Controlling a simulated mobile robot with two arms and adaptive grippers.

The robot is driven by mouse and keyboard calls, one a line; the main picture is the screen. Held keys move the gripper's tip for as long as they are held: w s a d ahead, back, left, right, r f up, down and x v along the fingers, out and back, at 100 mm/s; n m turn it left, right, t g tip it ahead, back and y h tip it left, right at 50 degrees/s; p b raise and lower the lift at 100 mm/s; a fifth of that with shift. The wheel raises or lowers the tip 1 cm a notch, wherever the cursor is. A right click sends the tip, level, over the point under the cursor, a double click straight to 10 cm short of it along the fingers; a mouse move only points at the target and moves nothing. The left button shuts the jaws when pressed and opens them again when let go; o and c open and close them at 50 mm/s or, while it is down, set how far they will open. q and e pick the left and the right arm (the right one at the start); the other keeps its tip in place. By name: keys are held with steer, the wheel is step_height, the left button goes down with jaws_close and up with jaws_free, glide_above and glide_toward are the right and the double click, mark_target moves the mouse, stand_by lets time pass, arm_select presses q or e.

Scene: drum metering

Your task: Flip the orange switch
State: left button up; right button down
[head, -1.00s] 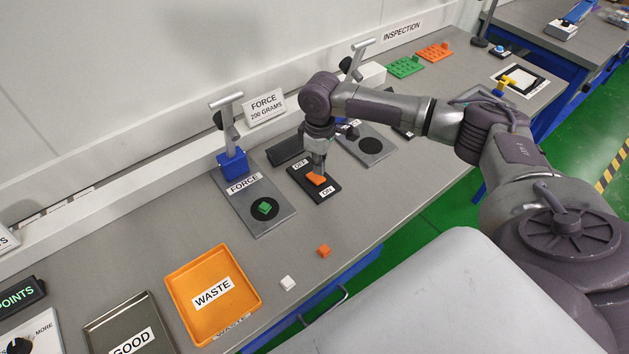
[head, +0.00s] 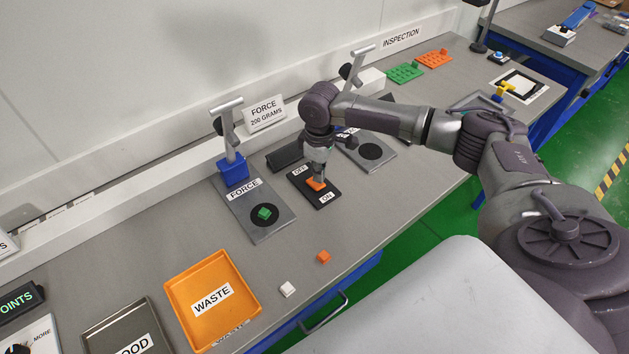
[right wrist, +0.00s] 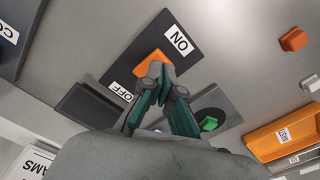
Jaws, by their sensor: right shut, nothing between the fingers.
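The orange switch (head: 315,185) sits on a black plate (head: 329,203) on the bench, between an OFF label (head: 300,171) and an ON label (head: 326,198). In the right wrist view the switch (right wrist: 149,65) shows just beyond my fingertips, partly covered by them. My right gripper (head: 320,182) points down with its fingers together and empty, its tips at the switch. It also shows in the right wrist view (right wrist: 162,76). I cannot tell whether the tips press on the switch or which way it is tilted. My left gripper is not in view.
A force stand (head: 265,235) with a green block (head: 264,213) is left of the switch plate. A second stand (head: 376,163) is behind it to the right. An orange block (head: 323,257), a white block (head: 287,289) and the waste tray (head: 254,300) lie nearer me.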

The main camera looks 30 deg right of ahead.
mark_target(319, 185)
steer(key=shift+s+f+b, duration=0.1)
steer(key=shift+f+b, duration=0.25)
steer(key=shift+f, duration=0.95)
stand_by(1.0)
steer(key=shift+r+p, duration=0.85)
steer(key=shift+p, duration=0.25)
step_height(319, 185, up, 5)
steer(key=p, duration=0.6)
steer(key=shift+r, duration=0.2)
steer(key=shift+f, duration=0.1)
